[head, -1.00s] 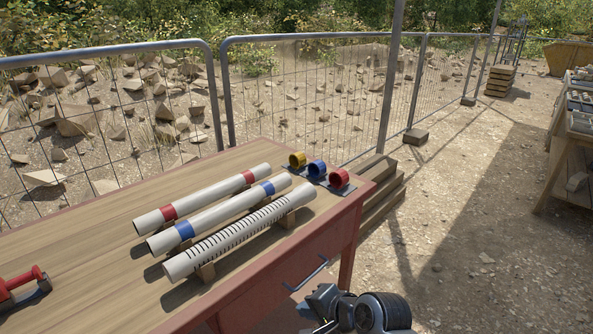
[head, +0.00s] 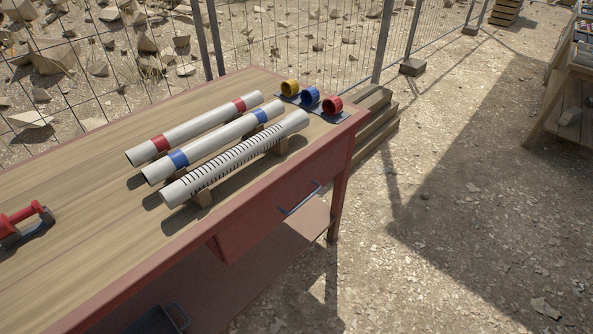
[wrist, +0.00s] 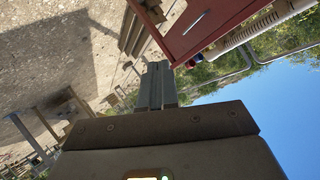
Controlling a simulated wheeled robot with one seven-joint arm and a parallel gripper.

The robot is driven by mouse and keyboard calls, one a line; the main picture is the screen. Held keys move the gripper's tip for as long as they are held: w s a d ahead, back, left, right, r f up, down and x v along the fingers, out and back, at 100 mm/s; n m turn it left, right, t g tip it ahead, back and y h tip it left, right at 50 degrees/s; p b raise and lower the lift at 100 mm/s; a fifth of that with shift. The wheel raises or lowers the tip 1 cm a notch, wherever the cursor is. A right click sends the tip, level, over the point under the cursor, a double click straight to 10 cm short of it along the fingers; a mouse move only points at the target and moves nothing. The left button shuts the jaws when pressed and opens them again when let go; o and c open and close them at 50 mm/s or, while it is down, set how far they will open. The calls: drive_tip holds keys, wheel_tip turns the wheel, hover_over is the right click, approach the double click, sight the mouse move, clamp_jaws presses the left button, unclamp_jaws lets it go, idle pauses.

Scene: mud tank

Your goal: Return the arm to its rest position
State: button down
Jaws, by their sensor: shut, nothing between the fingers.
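My gripper (wrist: 157,88) shows in the wrist view with its two fingers together and nothing between them. It is clear of the table and points past the red table edge. In the head view my arm and gripper are out of sight. The wooden-topped red table (head: 75,215) fills the left and middle of the head view. In the wrist view the table's red side (wrist: 195,28) appears tilted at the top.
Three white tubes lie on wooden rests: red-banded (head: 195,128), blue-banded (head: 212,142) and black-marked (head: 235,160). Yellow (head: 289,88), blue (head: 310,96) and red (head: 332,105) cups stand behind. A red-handled tool (head: 22,220) lies left. Open gravel (head: 440,270) lies right.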

drive_tip(key=s+d+r+n+t, duration=0.1)
drive_tip(key=s+d+r+n, duration=0.1)
drive_tip(key=s+r, duration=0.4)
drive_tip(key=s+d+r+n+t+h, duration=0.1)
drive_tip(key=s+r+n, duration=0.1)
drive_tip(key=s+r, duration=0.4)
wheel_tip(320, 180, up, 3)
drive_tip(key=shift+d+r+n+h, duration=0.15)
drive_tip(key=shift+d+n+h, duration=0.15)
drive_tip(key=shift+d+n, duration=0.1)
drive_tip(key=shift+s, duration=0.1)
